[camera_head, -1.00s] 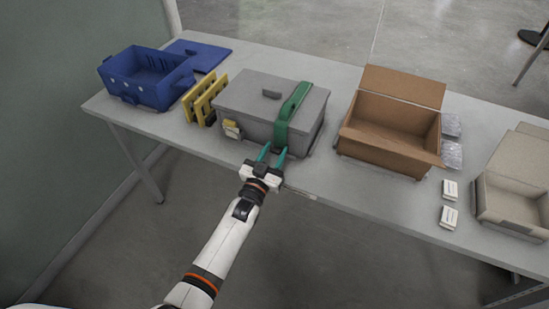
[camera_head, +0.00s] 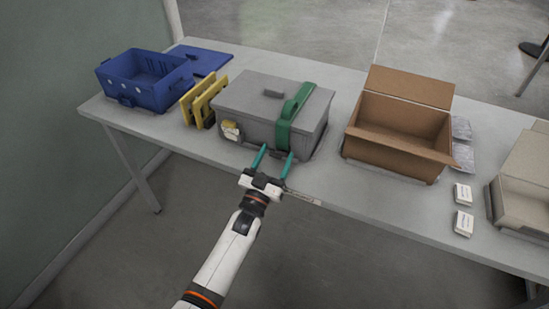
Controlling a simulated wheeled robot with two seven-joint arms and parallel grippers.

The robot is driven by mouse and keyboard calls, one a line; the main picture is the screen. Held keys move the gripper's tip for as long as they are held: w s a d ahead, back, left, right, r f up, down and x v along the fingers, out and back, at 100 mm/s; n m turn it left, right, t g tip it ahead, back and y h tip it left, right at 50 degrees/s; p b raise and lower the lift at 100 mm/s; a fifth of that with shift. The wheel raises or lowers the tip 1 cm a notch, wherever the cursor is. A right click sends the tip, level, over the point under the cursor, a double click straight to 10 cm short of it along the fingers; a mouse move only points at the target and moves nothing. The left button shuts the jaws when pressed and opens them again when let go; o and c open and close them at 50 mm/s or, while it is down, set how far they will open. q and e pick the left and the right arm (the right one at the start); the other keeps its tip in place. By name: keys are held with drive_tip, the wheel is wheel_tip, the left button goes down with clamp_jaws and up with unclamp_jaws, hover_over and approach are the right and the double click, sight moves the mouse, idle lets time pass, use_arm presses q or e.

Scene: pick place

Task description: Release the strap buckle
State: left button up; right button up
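A grey lidded box (camera_head: 247,108) stands on the table with a green strap (camera_head: 293,106) running over its lid and down its front on the right side. The strap's lower front end is near my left gripper, and I cannot make out the buckle's details. My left gripper (camera_head: 274,160) is at the table's front edge, just in front of the box. Its two teal fingers are spread apart with nothing between them, pointing at the strap's lower end. My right gripper is not in view.
On the table (camera_head: 350,191), a blue crate (camera_head: 148,97) and yellow frames (camera_head: 205,100) stand left of the grey box. An open cardboard box (camera_head: 396,149), silvery packets (camera_head: 462,157), small white boxes (camera_head: 463,222) and a beige box (camera_head: 527,213) stand to the right.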

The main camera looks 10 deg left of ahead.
use_arm(q)
drive_tip(key=v, duration=1.2)
drive_tip(key=shift+c, duration=0.3)
